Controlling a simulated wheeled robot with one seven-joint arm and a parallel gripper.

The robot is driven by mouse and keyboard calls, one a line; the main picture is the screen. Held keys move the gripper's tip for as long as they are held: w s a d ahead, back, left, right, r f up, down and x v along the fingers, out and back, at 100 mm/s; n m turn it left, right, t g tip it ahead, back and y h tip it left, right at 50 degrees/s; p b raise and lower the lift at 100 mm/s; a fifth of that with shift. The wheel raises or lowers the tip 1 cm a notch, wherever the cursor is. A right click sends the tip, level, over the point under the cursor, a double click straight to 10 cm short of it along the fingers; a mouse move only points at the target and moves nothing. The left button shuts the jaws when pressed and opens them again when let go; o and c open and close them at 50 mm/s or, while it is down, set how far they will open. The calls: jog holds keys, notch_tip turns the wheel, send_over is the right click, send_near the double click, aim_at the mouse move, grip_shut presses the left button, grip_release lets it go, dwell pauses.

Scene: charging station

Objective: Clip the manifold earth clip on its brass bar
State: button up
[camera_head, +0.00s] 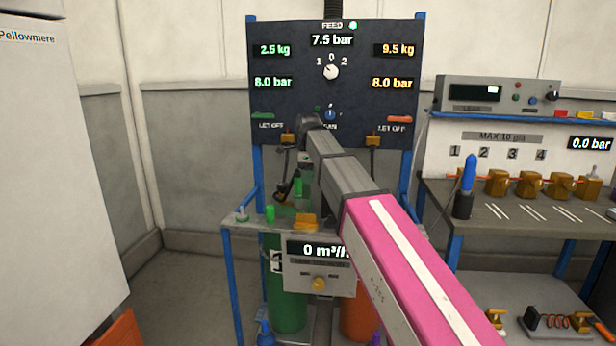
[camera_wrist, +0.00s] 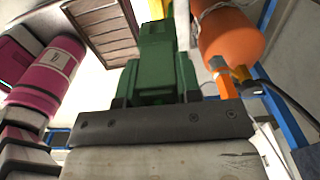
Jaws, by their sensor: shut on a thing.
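In the wrist view my gripper (camera_wrist: 156,98) is shut on a dark green, blocky, stepped piece (camera_wrist: 155,65), which I take to be the manifold earth clip. It fills the space between the dark fingers. In the head view my gripper (camera_head: 289,188) hangs at the stand below the dark panel, partly hidden by my arm, and the clip's hold is hard to make out there. A brass-coloured block (camera_head: 305,222) sits on the stand's ledge just below. I cannot tell for certain which piece is the brass bar, nor whether the clip touches it.
The gauge panel (camera_head: 275,100) stands behind my arm. A green cylinder (camera_head: 286,312) and an orange cylinder (camera_head: 358,320) stand under the ledge; the orange one also shows in the wrist view (camera_wrist: 235,42). A bench (camera_head: 560,228) with brass fittings is at right, a white cabinet (camera_head: 55,170) at left.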

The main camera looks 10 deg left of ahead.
aim_at(308, 191)
jog(key=shift+f, duration=2.8)
jog(key=shift+f, duration=2.05)
jog(key=o, duration=1)
jog(key=shift+r, duration=0.1)
notch_tip(308, 191, up, 11)
jog(key=shift+f, duration=0.15)
